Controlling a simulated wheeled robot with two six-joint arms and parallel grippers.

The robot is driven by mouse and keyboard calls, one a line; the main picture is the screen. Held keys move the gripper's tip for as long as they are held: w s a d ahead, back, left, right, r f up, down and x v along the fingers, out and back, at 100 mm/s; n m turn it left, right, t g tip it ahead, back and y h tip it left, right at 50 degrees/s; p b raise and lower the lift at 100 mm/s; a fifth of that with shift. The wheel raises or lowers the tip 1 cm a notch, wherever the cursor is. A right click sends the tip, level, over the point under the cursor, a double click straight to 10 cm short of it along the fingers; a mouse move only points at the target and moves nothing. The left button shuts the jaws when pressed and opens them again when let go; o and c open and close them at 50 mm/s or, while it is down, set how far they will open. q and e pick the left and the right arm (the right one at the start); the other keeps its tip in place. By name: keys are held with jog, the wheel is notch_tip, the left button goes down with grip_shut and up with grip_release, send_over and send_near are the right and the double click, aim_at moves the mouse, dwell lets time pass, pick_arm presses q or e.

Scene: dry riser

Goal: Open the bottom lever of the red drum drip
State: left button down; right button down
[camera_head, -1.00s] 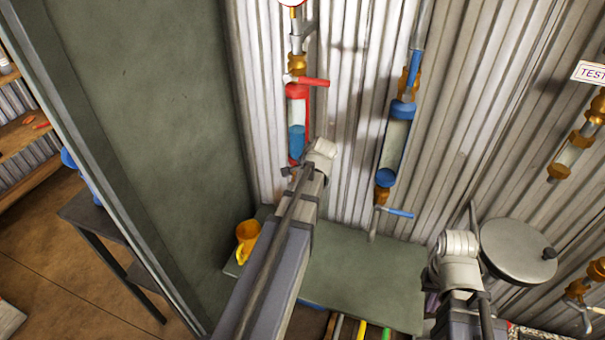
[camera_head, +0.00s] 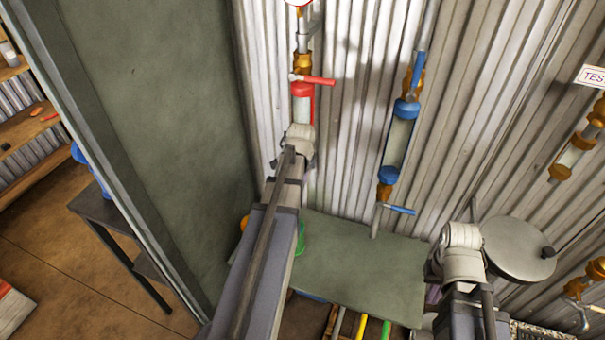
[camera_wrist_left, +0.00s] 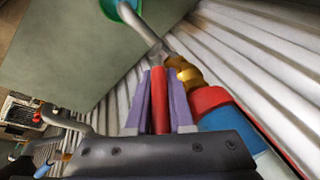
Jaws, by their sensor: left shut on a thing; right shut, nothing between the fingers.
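The red drum drip hangs on the corrugated wall; its red top (camera_head: 303,105) shows above my left arm in the head view, which hides its lower part. Its top lever (camera_head: 318,81) points right. In the left wrist view are its red lower collar (camera_wrist_left: 208,99), blue liquid (camera_wrist_left: 226,119) and brass bottom valve (camera_wrist_left: 186,73). The red bottom lever (camera_wrist_left: 159,105) lies between the purple fingers of my left gripper (camera_wrist_left: 160,76), which is shut on it. My right gripper (camera_head: 434,294) is mostly hidden by its own arm, at the lower right, away from the drum.
A blue drip (camera_head: 399,140) with a blue bottom lever (camera_head: 400,210) hangs to the right. A green bench top (camera_head: 350,265) lies below, with a green vessel (camera_wrist_left: 124,10) under the spout pipe (camera_wrist_left: 142,27). A round grey lid-like disc (camera_head: 518,250) is near my right arm.

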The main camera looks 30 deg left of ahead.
pick_arm(q)
jog(key=c, duration=0.8)
grip_release()
jog(key=p+v, duration=0.7)
jog(key=shift+s+r, duration=0.15)
jog(key=shift+r, duration=0.2)
